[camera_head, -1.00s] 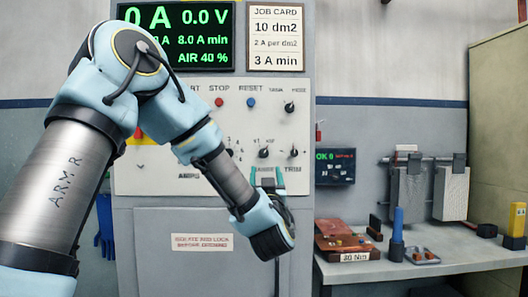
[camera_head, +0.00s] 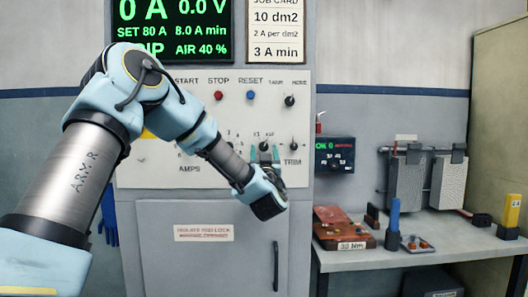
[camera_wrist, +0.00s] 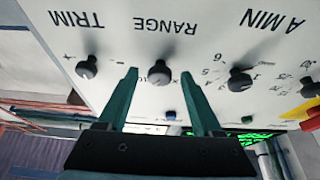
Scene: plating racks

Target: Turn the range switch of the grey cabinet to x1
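The grey cabinet (camera_head: 150,215) has a light control panel with a dark RANGE knob (camera_head: 264,146), its scale marks above it. In the wrist view, which is upside down, the RANGE knob (camera_wrist: 159,74) lies between my gripper's two teal fingertips (camera_wrist: 159,76). My gripper (camera_head: 264,156) is open, with a gap on each side of the knob. I cannot tell whether the fingertips reach as far as the knob's face. Small x10 print shows beside the knob, but its pointer direction is too small to read surely.
The TRIM knob (camera_wrist: 87,67) and the A MIN knob (camera_wrist: 240,79) sit on either side of RANGE. A START, STOP and RESET row is above. A bench (camera_head: 440,235) with tools stands right of the cabinet. A door handle (camera_head: 276,266) is below.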

